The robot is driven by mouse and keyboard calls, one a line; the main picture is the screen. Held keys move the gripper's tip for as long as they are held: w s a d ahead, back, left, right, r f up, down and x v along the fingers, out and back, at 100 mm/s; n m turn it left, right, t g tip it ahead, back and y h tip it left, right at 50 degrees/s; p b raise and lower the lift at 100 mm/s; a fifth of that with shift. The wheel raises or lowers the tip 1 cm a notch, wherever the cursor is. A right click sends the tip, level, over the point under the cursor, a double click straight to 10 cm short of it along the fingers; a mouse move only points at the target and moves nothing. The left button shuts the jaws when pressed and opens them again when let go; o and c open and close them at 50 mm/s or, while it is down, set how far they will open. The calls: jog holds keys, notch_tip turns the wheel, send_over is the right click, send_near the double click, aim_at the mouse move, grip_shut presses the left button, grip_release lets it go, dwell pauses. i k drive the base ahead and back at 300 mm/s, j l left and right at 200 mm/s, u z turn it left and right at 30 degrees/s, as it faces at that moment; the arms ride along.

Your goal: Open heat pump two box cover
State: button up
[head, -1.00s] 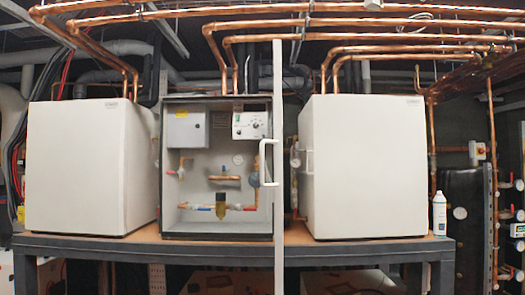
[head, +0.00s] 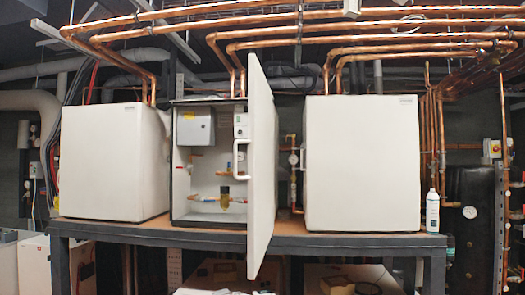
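The middle heat pump box (head: 207,220) stands on the bench between two closed white units. Its white cover (head: 262,160) stands open, swung out toward me at the right side of the box, and I see it at a steep angle with its right face showing. A white handle (head: 238,157) shows at the cover's left edge. Inside the box are a grey box (head: 195,127), copper pipes and valves. The cover hides the right part of the interior. My gripper is not in view.
A closed white unit (head: 112,160) stands left and another (head: 362,165) right on the dark bench (head: 300,241). A white bottle (head: 432,210) stands at the bench's right end. Copper pipes (head: 350,23) run overhead. The cover's lower corner reaches below the bench top.

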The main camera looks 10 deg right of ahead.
aim_at(192, 122)
jog(key=i+j+z, duration=0.1)
jog(key=i+j, duration=0.25)
jog(key=i+j+z, duration=0.1)
jog(key=i+j, duration=0.25)
jog(key=i+j+z, duration=0.15)
jog(key=i+j, duration=0.2)
jog(key=i+j+z, duration=0.1)
jog(key=i+j, duration=0.2)
jog(key=j, duration=0.25)
jog(key=i+j+z, duration=0.1)
jog(key=i+j, duration=0.2)
jog(key=j, duration=0.15)
